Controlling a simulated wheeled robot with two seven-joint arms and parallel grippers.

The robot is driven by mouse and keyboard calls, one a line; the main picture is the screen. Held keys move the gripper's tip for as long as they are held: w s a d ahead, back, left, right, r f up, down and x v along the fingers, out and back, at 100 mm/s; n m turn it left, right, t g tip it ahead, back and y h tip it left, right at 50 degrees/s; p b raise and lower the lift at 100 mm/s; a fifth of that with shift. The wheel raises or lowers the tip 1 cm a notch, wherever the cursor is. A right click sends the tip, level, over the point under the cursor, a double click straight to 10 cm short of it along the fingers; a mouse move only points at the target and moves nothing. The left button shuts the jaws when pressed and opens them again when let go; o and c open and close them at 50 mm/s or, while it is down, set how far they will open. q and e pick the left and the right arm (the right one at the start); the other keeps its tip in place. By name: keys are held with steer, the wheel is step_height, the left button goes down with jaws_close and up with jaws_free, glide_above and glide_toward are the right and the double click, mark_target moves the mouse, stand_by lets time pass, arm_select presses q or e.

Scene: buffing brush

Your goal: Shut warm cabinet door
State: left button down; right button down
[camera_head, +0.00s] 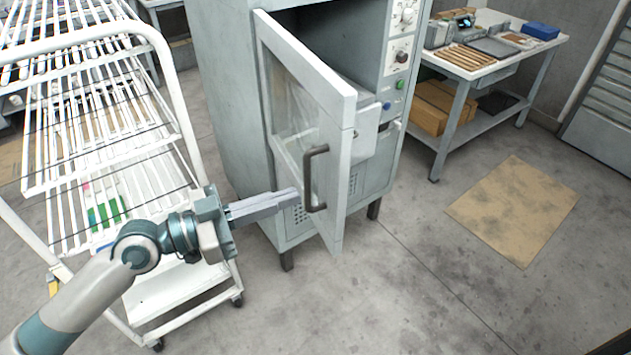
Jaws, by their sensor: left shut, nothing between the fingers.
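The warm cabinet (226,100) is a grey-green upright unit in the middle, with knobs and buttons on its right front panel. Its door (334,190) stands open, swung out toward me, with a glass pane (293,110) and a dark bar handle (309,178). My left gripper (296,197) is shut and empty. Its fingertips are close to the handle on the door's left face; I cannot tell if they touch. My right gripper is not in view. The cabinet's inside is mostly hidden behind the door.
A white wire rack cart (178,95) stands at the left, close to my left arm. A work table (546,45) with trays and tools is at the back right, boxes on its shelf. A tan mat (515,210) lies on the floor. The floor right of the door is clear.

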mark_target(334, 183)
arm_select(q)
steer(key=p+x, duration=0.2)
steer(key=x, duration=0.2)
steer(key=shift+w+d+r+p, duration=0.15)
steer(key=shift+d+p, duration=0.15)
steer(key=shift+p, duration=0.1)
steer(key=shift+p+x, duration=0.4)
steer(key=shift+x, duration=0.45)
steer(key=shift+d, duration=0.1)
steer(key=shift+w+d, duration=0.1)
